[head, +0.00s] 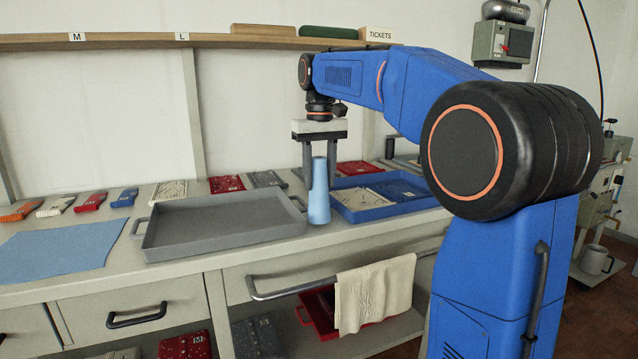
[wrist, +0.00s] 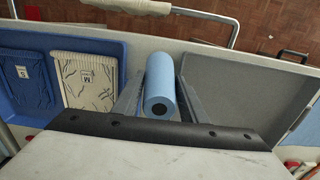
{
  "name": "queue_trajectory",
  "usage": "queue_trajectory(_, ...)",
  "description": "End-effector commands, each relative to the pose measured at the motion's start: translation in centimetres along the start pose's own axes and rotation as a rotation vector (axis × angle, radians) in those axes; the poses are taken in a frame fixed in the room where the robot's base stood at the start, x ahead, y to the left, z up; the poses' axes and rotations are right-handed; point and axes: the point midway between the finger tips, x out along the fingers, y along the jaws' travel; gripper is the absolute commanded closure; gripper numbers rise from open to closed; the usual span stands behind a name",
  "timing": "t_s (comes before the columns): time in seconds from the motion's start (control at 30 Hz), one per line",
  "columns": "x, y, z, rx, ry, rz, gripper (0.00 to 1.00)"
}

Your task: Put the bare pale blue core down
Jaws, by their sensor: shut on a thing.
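An empty grey tray (head: 222,207) is left of the core. A blue tray (head: 372,212) with folded knit pieces is to its right. A blue cloth (head: 62,250) lies at the far left. A cream towel (head: 374,294) hangs on the front rail.

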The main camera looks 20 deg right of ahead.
Motion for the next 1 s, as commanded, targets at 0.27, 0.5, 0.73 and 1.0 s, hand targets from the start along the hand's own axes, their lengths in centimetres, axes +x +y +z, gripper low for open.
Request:
queue_trajectory(0.27, 1.5, 0.0, 0.0, 0.000, 0.001, 0.000, 0.83)
queue_trajectory(0.5, 1.6, 0.0, 0.0, 0.000, 0.001, 0.000, 0.83)
queue_trajectory(0.73, 1.7, 0.0, 0.0, 0.000, 0.001, 0.000, 0.43)
queue_trajectory(1.0, 1.2, 0.0, 0.0, 0.000, 0.001, 0.000, 0.43)
